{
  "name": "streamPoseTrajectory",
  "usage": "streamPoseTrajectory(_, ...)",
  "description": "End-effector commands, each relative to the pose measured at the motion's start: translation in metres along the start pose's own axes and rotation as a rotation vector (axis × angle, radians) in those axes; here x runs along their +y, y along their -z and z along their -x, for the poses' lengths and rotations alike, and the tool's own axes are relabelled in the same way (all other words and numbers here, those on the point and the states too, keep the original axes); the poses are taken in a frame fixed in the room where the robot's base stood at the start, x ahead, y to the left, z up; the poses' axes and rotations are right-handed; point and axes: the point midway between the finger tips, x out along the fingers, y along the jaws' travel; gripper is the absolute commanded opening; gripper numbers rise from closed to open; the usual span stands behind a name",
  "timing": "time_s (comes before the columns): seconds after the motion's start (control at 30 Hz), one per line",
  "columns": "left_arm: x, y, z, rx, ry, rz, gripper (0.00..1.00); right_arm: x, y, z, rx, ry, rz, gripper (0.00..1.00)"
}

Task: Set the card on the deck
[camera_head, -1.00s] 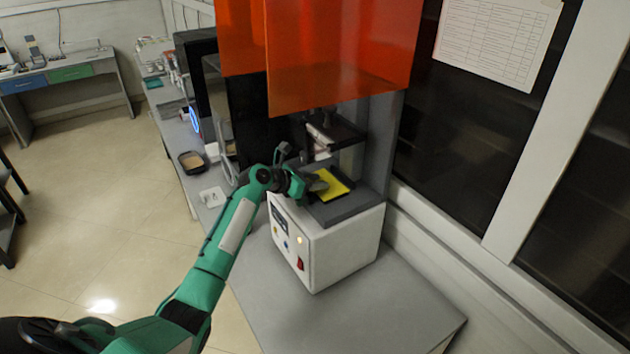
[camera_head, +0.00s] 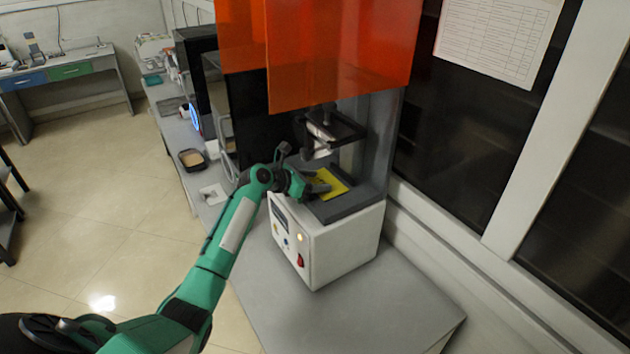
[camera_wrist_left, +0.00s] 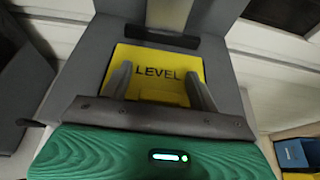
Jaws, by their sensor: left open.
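The yellow card (camera_head: 333,181), marked LEVEL, lies flat on the grey deck (camera_head: 352,203) of the white-based machine. In the left wrist view the card (camera_wrist_left: 158,58) lies squarely on the deck (camera_wrist_left: 88,75), with its near edge partly hidden by my gripper. My left gripper (camera_head: 318,186) is over the card's near part, coming in from the front left. In the wrist view the two fingers of my left gripper (camera_wrist_left: 158,75) are apart, one towards each side of the card, with nothing clamped between them. Whether they touch the card is unclear. My right gripper is out of view.
An orange shield (camera_head: 340,55) hangs above the deck, and a dark bracket (camera_head: 335,130) overhangs its back. The machine's white base (camera_head: 335,252) stands on a grey bench (camera_head: 395,310) with clear room in front. A small tray (camera_head: 192,160) is at the left.

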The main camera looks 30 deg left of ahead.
Motion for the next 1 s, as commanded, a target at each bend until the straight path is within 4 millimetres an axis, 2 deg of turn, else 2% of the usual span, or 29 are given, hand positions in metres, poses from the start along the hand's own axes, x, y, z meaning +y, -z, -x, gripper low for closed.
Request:
streamPoseTrajectory(0.27,0.000,0.001,0.010,-0.001,-0.001,-0.001,0.61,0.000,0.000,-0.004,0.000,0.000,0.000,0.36)
streamPoseTrajectory(0.37,0.001,0.003,0.024,0.000,-0.002,-0.002,0.61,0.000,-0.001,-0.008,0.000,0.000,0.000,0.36)
streamPoseTrajectory(0.7,0.000,0.003,0.099,0.001,-0.001,-0.003,0.61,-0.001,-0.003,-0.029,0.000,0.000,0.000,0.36)
streamPoseTrajectory(0.8,0.000,0.003,0.116,0.002,-0.002,-0.003,0.61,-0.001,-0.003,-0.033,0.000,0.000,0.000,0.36)
streamPoseTrajectory(1.0,0.000,0.001,0.135,0.001,0.000,0.000,0.61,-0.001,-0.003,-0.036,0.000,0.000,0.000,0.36)
